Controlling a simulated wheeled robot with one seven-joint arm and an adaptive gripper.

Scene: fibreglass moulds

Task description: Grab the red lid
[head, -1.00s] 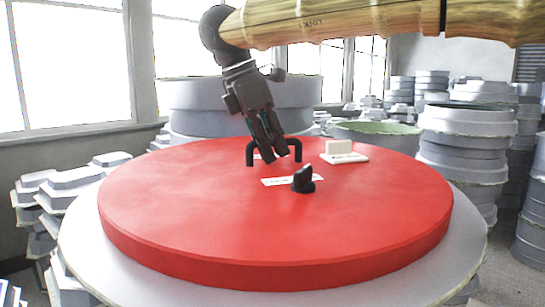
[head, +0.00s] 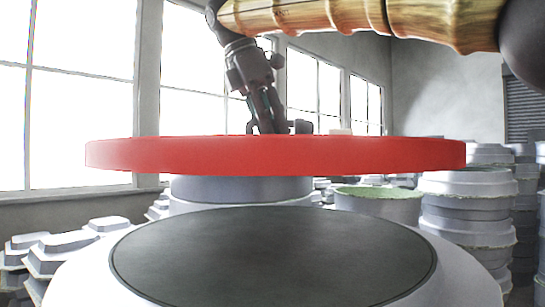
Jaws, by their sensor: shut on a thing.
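The red lid (head: 280,156) is a large flat disc in the middle of the head view, seen edge-on and roughly level. It is held in the air, clear above a round pale container (head: 85,275) with a dark round top surface (head: 270,255). My gripper (head: 266,128) is above the lid, pointing down, shut on its dark handle (head: 302,127). Only the upper part of the handle shows above the rim. The rest of the lid's top is hidden by this low angle.
Stacks of grey moulds stand at the right (head: 468,215) and lower left (head: 60,245). A mould with a greenish rim (head: 378,193) stands behind. Another large grey mould (head: 240,190) is behind the lid. Windows line the left wall.

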